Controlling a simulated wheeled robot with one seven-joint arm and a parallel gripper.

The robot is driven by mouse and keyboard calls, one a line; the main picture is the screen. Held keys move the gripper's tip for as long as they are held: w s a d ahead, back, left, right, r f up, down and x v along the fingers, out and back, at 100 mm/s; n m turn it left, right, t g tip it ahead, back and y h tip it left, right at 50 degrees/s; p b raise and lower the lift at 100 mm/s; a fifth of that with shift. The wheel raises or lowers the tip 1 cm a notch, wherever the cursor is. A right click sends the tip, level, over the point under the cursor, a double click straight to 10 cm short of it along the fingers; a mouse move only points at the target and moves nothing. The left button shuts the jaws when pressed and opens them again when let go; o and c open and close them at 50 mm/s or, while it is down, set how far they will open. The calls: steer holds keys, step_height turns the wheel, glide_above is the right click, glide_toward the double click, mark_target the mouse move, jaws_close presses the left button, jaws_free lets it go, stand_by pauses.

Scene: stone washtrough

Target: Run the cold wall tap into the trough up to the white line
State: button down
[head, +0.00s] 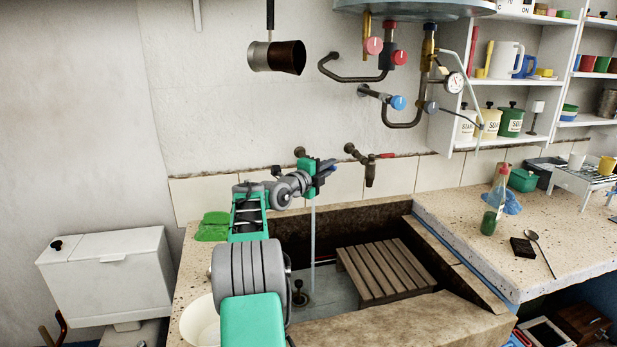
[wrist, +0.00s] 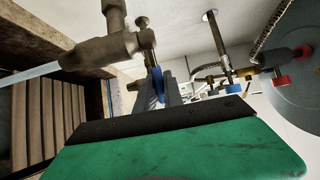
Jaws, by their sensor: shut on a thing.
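The cold wall tap's blue handle (head: 332,166) is at the back wall, above the stone trough (head: 385,222). My gripper (head: 322,172) hides most of the tap in the head view. In the wrist view, the brown tap body (wrist: 100,50) is close, and my gripper (wrist: 164,90) is shut on its blue handle (wrist: 157,74). A thin water stream (head: 313,235) falls from the tap into the trough. A dark-knobbed plug (head: 300,297) shows on the grey-blue trough floor. The water's depth is hard to tell. I cannot make out the white line.
A second wall tap with a red handle (head: 385,156) is to the right. A slatted wooden rack (head: 383,270) is in the trough. A white bowl (head: 198,322) is at the left. A bottle (head: 494,205) and a spoon (head: 541,252) are on the right counter. Heater pipes (head: 345,78) hang above.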

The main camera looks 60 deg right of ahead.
steer(key=shift+a+r+g, duration=0.1)
steer(key=shift+r+g, duration=0.2)
steer(key=shift+r, duration=0.05)
steer(key=c, duration=1.6)
jaws_free()
steer(key=shift+f, duration=0.1)
steer(key=shift+o, duration=0.7)
steer(key=shift+f, duration=0.15)
steer(key=b+v, duration=0.2)
steer(key=v, duration=0.5)
steer(key=shift+a, duration=0.35)
steer(key=shift+w, duration=0.1)
